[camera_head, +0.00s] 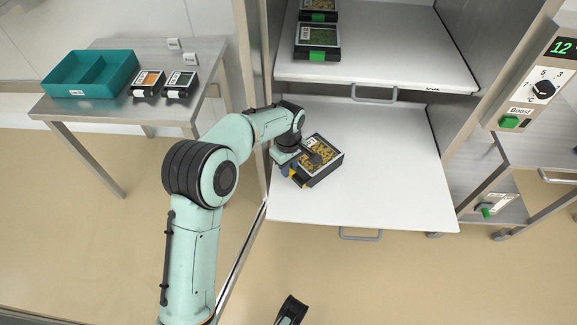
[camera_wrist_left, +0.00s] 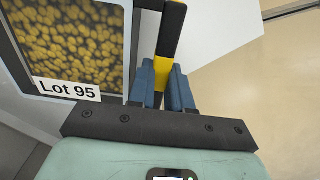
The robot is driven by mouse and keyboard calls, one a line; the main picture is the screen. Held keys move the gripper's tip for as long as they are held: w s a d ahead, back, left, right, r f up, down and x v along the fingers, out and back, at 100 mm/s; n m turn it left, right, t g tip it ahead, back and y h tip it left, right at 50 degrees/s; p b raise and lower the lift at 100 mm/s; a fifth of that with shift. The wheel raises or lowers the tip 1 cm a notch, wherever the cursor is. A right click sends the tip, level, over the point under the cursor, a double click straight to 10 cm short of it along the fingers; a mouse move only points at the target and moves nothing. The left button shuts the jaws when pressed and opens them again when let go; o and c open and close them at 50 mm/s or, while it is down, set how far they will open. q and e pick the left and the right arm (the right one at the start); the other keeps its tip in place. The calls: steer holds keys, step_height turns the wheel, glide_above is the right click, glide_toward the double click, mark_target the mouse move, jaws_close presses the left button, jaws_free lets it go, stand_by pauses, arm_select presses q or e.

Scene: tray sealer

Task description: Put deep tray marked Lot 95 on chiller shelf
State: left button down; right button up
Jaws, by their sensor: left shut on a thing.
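The deep tray (camera_head: 327,172) is black with yellow pieces under a clear top. Its label reads "Lot 95" in the left wrist view (camera_wrist_left: 68,90). It is over the left part of the pulled-out lower white chiller shelf (camera_head: 385,190); whether it rests fully on the shelf is hard to tell. My left gripper (camera_head: 288,168) is at the tray's left side, shut on its yellow handle, which stands between the blue fingers (camera_wrist_left: 163,82) in the left wrist view. A dark part of my right arm shows at the bottom edge; its jaws cannot be made out.
The upper shelf (camera_head: 380,50) holds two trays with green tabs (camera_head: 318,40). A steel table (camera_head: 110,108) at left bears a teal bin (camera_head: 92,75) and two small trays (camera_head: 165,84). A control box (camera_head: 545,85) is at right. The lower shelf's right part is clear.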

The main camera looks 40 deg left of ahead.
stand_by(0.4)
arm_select(q)
steer(key=c, duration=1)
jaws_free()
steer(key=c, duration=0.3)
